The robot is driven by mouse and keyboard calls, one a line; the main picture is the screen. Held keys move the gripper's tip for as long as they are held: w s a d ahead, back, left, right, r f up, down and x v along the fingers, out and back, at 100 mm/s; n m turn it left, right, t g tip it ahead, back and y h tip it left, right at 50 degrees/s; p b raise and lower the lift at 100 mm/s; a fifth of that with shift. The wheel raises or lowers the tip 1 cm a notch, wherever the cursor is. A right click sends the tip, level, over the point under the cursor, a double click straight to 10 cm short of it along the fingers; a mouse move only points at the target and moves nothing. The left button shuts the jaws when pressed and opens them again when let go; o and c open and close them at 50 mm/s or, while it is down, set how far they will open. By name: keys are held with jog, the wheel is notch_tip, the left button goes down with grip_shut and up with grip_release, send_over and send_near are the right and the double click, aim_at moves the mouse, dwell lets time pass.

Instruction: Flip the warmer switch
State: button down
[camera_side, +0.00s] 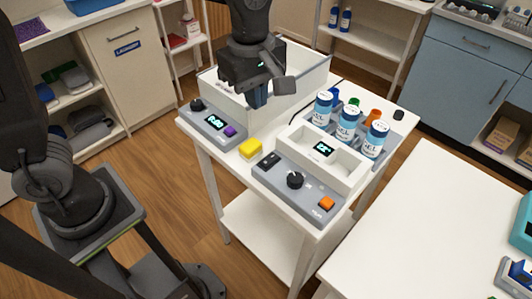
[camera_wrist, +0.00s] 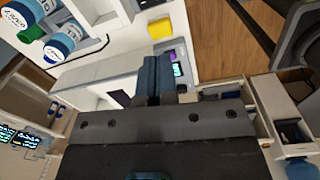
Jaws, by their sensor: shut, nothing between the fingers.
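A grey panel (camera_side: 300,183) on the white cart's front right carries a dark rocker switch (camera_side: 269,160), a black knob (camera_side: 295,180) and an orange button (camera_side: 327,203). A lit display (camera_side: 323,149) is on the white housing behind it. Which way the rocker is tipped is too small to tell. My gripper (camera_side: 258,101) points down over the white open-topped box (camera_side: 300,82), left of and behind the switch and apart from it. In the wrist view the blue fingers of my gripper (camera_wrist: 154,62) are together, with nothing between them.
A second panel (camera_side: 215,128) with a knob, display and purple button (camera_side: 230,131) fronts the white box. A yellow block (camera_side: 250,148) lies between the panels; it also shows in the wrist view (camera_wrist: 160,28). Several gel bottles (camera_side: 347,124) stand behind the right-hand housing.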

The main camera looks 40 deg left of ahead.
jog(key=shift+w+d+f+n, duration=0.45)
jog(key=shift+d+f+n, duration=0.15)
jog(key=shift+d+n, duration=0.25)
